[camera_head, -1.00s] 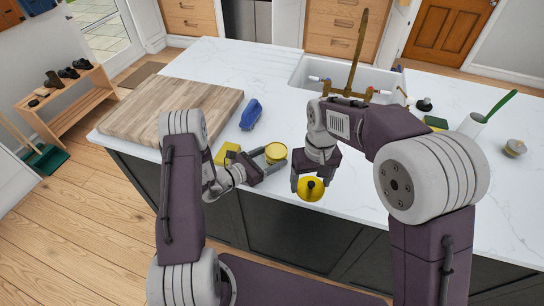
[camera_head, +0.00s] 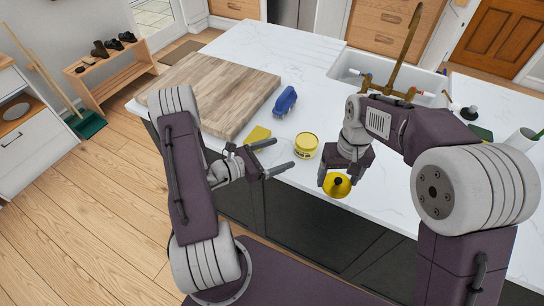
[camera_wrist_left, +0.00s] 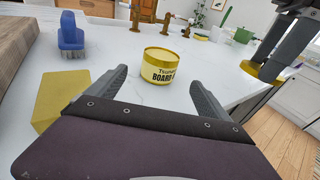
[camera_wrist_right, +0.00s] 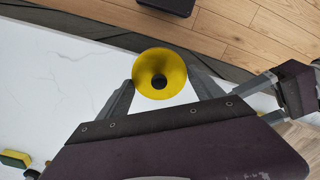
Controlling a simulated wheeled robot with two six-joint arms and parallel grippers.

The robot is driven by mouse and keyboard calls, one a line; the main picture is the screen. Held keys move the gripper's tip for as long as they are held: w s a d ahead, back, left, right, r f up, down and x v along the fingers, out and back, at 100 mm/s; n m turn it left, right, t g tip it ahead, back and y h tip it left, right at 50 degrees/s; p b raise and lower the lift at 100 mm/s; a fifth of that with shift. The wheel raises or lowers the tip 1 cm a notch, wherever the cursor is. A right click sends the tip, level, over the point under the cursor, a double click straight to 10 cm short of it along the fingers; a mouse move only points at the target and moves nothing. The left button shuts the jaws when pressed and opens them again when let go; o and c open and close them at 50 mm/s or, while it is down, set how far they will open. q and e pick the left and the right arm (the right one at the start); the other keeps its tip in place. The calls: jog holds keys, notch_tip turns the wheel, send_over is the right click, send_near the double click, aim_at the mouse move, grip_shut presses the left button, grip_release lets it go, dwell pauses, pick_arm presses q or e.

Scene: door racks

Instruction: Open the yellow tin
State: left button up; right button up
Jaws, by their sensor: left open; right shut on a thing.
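The yellow tin (camera_head: 306,147) stands upright on the white counter near its front edge. Its label, with "BOARD" legible, shows in the left wrist view (camera_wrist_left: 160,68). A yellow round lid with a black knob (camera_head: 336,187) is apart from the tin. My right gripper (camera_head: 337,179) is shut on this lid, seen between its fingers in the right wrist view (camera_wrist_right: 159,74), and holds it just beyond the counter's front edge. My left gripper (camera_head: 284,153) is open and empty, to the left of the tin and apart from it. The tin's contents cannot be made out.
A yellow sponge (camera_head: 258,134) lies beside my left gripper. A blue brush (camera_head: 285,103) lies behind it, and a large wooden board (camera_head: 215,93) to the left. The sink (camera_head: 390,75) with a brass tap is at the back. The counter right of the tin is partly hidden by my right arm.

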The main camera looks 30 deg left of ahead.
pick_arm(q)
jog(key=shift+v, duration=1.15)
pick_arm(e)
jog(key=shift+f, duration=0.15)
jog(key=shift+a, duration=0.1)
pick_arm(q)
jog(key=s+d+m+g+h, duration=0.3)
jog(key=s+d+m+g, duration=0.45)
jog(key=d, duration=0.35)
pick_arm(e)
jog(key=shift+w, duration=0.1)
pick_arm(q)
jog(key=s+d+f+m+g+y, duration=0.1)
jog(key=s+d+m+g+y, duration=0.1)
jog(key=s+m+g+y, duration=0.55)
pick_arm(e)
jog(key=shift+d, duration=0.3)
jog(key=shift+a, duration=0.25)
pick_arm(q)
jog(key=w+a+r+m+t+y, duration=0.1)
jog(key=a+m+y, duration=0.3)
jog(key=m, duration=0.9)
jog(key=a+r+t, duration=0.1)
jog(key=a, duration=0.1)
jog(key=shift+a+m+t+y, duration=0.35)
jog(key=shift+m+t, duration=0.05)
pick_arm(e)
jog(key=shift+d, duration=0.1)
